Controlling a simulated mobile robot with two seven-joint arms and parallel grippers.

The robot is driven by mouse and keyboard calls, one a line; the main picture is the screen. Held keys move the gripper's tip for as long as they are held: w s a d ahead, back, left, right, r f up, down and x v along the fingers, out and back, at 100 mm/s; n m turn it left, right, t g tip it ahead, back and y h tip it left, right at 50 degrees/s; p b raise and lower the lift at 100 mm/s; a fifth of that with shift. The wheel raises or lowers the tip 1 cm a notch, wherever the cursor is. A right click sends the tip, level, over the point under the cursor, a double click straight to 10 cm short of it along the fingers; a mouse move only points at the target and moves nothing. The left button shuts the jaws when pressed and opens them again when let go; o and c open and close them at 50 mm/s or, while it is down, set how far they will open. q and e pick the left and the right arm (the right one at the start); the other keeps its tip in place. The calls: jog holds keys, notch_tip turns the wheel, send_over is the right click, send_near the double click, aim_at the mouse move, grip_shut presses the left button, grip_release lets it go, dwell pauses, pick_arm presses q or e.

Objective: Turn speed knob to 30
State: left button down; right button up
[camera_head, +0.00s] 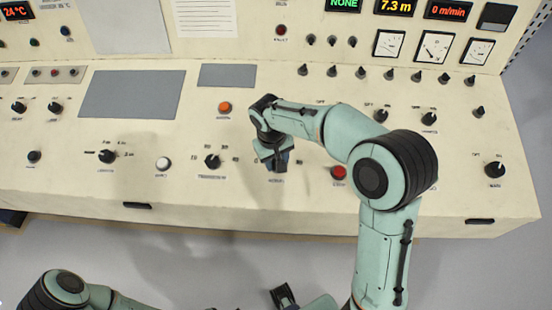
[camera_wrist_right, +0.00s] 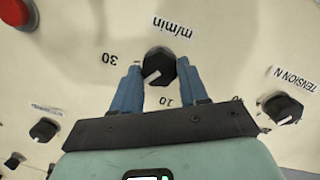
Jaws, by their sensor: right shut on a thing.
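The speed knob (camera_wrist_right: 159,66) is black with a white pointer, beside an "m/min" label in the right wrist view. Its pointer faces lower left, between the "30" mark (camera_wrist_right: 110,59) at left and the "10" mark (camera_wrist_right: 190,118) below. Any mark between them is hidden by my gripper. My right gripper (camera_wrist_right: 160,72) is shut on the knob, with one blue finger on either side. In the head view my right gripper (camera_head: 276,163) points down at the panel and hides the knob.
A red button (camera_head: 338,172) is right of my right gripper, and an orange button (camera_head: 225,107) is up and left. A knob (camera_head: 212,161) stands to the left. The "TENSION N" knob (camera_wrist_right: 283,108) is nearby in the wrist view. Displays and gauges line the back panel.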

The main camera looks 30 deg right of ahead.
jog(key=m, duration=0.4)
jog(key=shift+d+y, duration=0.1)
jog(key=shift+y, duration=0.3)
jog(key=shift+d+m+t+b, duration=0.1)
jog(key=shift+m+t+b, duration=0.25)
jog(key=shift+m, duration=1.45)
jog(key=shift+r, duration=0.1)
jog(key=o, duration=1.1)
jog(key=shift+s, duration=0.1)
jog(key=shift+c, duration=0.2)
notch_tip(320, 180, up, 13)
jog(key=p, duration=0.1)
jog(key=shift+s+r+p, duration=0.15)
jog(key=shift+s+p, duration=0.25)
jog(key=shift+s, duration=0.05)
